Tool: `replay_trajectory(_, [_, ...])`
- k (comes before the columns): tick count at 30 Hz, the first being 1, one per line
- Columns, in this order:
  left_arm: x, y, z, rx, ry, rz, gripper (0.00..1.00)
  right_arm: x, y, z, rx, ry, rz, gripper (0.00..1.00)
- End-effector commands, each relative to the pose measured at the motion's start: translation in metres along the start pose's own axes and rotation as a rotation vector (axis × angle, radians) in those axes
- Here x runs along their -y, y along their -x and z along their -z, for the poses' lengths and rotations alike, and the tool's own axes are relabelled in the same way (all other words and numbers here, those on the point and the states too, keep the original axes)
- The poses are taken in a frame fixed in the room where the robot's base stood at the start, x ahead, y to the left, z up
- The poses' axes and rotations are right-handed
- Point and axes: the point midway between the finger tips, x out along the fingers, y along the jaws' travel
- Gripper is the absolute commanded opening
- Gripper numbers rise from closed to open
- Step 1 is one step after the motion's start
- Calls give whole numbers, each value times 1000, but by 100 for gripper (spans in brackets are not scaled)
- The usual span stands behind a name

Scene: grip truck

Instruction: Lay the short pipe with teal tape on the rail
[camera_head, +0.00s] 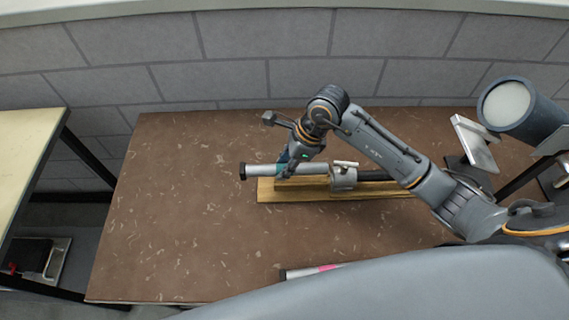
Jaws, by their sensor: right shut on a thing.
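The short pipe with teal tape (262,171) is grey with a dark left end. It lies lengthwise along the wooden rail (300,195), and its left end sticks out past the rail's left end. I cannot tell whether it touches the rail or is just above it. My right gripper (284,160) comes down from above and is shut on the pipe around the teal band, hiding part of it. My left gripper is out of view.
A grey metal fitting (343,177) with a light handle is at the rail's middle, with a dark bar to its right. A pink-taped pipe (312,270) lies at the front, partly hidden. The brown table (185,210) is clear on the left. A block wall stands behind.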

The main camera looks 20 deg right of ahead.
Motion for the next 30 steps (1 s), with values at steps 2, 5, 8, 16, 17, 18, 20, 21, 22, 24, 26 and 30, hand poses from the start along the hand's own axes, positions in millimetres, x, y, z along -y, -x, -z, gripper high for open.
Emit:
replay_trajectory(2, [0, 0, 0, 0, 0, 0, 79, 0, 1, -1, 2, 0, 1, 0])
replay_trajectory(5, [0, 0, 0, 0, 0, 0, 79, 0, 1, -1, 1, 0, 1, 0])
replay_trajectory(8, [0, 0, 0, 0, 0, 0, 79, 0, 0, 0, 2, 0, 1, 0])
replay_trajectory(16, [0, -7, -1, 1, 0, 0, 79, 0, -7, 2, 1, 1, 1, 0])
replay_trajectory(17, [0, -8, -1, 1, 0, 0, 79, 0, -8, 3, 1, 1, 1, 0])
replay_trajectory(18, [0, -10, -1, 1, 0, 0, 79, 0, -9, 4, 1, 1, 1, 0])
replay_trajectory(20, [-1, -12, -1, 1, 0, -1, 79, 0, -11, 4, 1, 1, 1, 0])
replay_trajectory(21, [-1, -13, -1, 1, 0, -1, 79, 0, -12, 5, 1, 1, 1, 0])
replay_trajectory(22, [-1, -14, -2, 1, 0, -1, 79, 0, -14, 5, 1, 1, 1, 0])
replay_trajectory(24, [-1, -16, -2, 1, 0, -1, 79, 0, -16, 6, 1, 1, 1, 0])
replay_trajectory(26, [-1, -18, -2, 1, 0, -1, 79, 0, -18, 7, 1, 1, 1, 0])
replay_trajectory(30, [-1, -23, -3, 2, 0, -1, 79, 1, -22, 9, 2, 0, 1, 0])
